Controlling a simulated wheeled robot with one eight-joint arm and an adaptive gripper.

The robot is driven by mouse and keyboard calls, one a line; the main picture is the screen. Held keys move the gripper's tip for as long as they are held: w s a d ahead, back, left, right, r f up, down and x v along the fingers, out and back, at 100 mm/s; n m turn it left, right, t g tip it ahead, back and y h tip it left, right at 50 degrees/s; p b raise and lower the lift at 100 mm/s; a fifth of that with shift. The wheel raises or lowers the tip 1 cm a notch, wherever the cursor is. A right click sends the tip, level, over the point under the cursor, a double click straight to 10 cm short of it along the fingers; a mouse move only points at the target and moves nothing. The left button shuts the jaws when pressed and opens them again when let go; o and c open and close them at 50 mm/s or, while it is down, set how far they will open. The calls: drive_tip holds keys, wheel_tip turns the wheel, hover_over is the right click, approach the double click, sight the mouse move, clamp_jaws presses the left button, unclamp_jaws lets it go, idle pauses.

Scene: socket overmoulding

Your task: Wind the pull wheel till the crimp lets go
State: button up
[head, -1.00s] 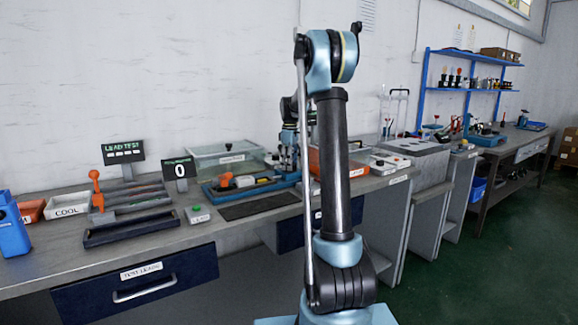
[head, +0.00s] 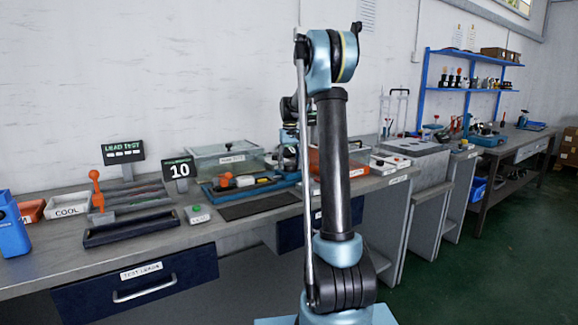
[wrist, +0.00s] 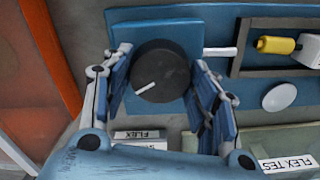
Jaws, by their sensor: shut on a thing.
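The pull wheel (wrist: 165,62) is a round, dark knob with a white pointer line, on a blue plate in the wrist view. The line points to the lower left. My gripper (wrist: 160,85) is shut on the wheel, one finger on each side. To the right, a white rod (wrist: 220,52) leads toward a yellow piece (wrist: 275,45) in a dark frame. I cannot tell if that piece is the crimp. In the head view, a small black display (head: 180,169) reads 10. My arm partly hides the work area there.
In the wrist view, an orange panel (wrist: 55,50) stands at the left and a pale round disc (wrist: 279,97) lies right of the wheel. In the head view, a clear-lidded box (head: 228,157) stands behind the blue fixture, and a dark tray (head: 130,228) lies left.

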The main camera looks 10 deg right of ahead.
sight(290, 164)
drive_tip(key=m, duration=0.4)
drive_tip(key=shift+m, duration=0.3)
drive_tip(key=m, duration=0.4)
drive_tip(key=shift+m, duration=0.4)
drive_tip(key=o, duration=1.1)
drive_tip(key=shift+w, duration=0.1)
drive_tip(key=shift+c, duration=0.2)
wheel_tip(290, 164, up, 12)
drive_tip(key=shift+f, duration=0.1)
